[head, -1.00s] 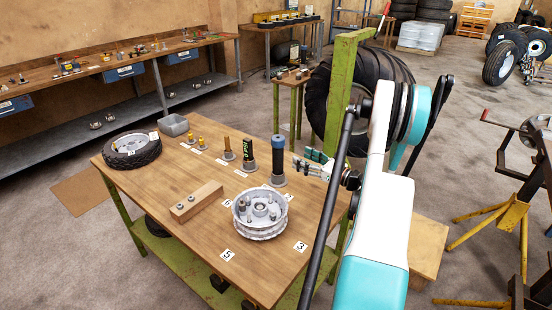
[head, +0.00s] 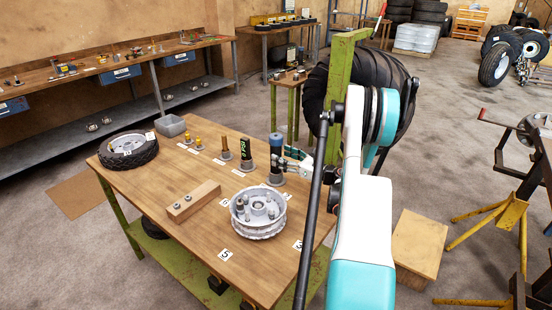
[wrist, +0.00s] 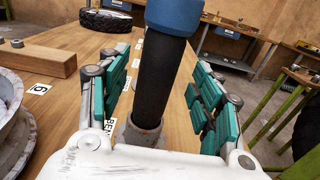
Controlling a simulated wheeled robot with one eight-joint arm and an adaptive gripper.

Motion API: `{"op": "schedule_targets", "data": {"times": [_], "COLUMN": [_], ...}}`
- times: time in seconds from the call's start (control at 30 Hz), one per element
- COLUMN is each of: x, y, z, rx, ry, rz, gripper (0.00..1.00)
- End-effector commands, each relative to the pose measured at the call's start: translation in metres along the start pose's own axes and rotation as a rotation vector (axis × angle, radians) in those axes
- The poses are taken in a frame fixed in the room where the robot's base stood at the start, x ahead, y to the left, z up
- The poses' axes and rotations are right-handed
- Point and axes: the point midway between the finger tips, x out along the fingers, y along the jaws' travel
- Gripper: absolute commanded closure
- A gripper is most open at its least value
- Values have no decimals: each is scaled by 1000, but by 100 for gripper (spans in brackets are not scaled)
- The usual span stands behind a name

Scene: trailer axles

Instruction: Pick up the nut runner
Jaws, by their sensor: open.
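The nut runner (head: 276,152), a tall tool with a blue upper part and a black grip, stands upright in a grey round holder (head: 276,180) on the wooden bench. My gripper (head: 287,160) is at its right side in the head view. In the wrist view the nut runner's black grip (wrist: 162,80) stands between the green-padded fingers of my open gripper (wrist: 163,88). Gaps show on both sides, so neither finger appears to touch it. Its top is cut off in the wrist view, and the lower holder is partly hidden by the gripper's body.
A metal wheel hub (head: 258,225) sits in front, near a wooden block (head: 193,201). A tyre (head: 128,150) and a grey bin (head: 171,126) are farther left. A green post (head: 340,90) rises behind.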

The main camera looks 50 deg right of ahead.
Motion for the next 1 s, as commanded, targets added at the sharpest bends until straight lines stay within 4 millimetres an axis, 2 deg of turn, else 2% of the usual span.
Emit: {"op": "schedule_targets", "data": {"times": [0.2, 0.47, 0.57, 0.73, 0.77, 1.0], "x": [32, 38, 38, 37, 37, 37], "y": [2, 2, 2, 2, 2, 2], "z": [-4, -2, -2, -2, -2, -2], "rx": [0, 0, 0, 0, 0, 1], "ry": [0, 0, 0, 0, 0, -1], "rz": [3, 0, 0, 1, 1, 1], "gripper": [41, 41, 59, 98, 100, 100]}}
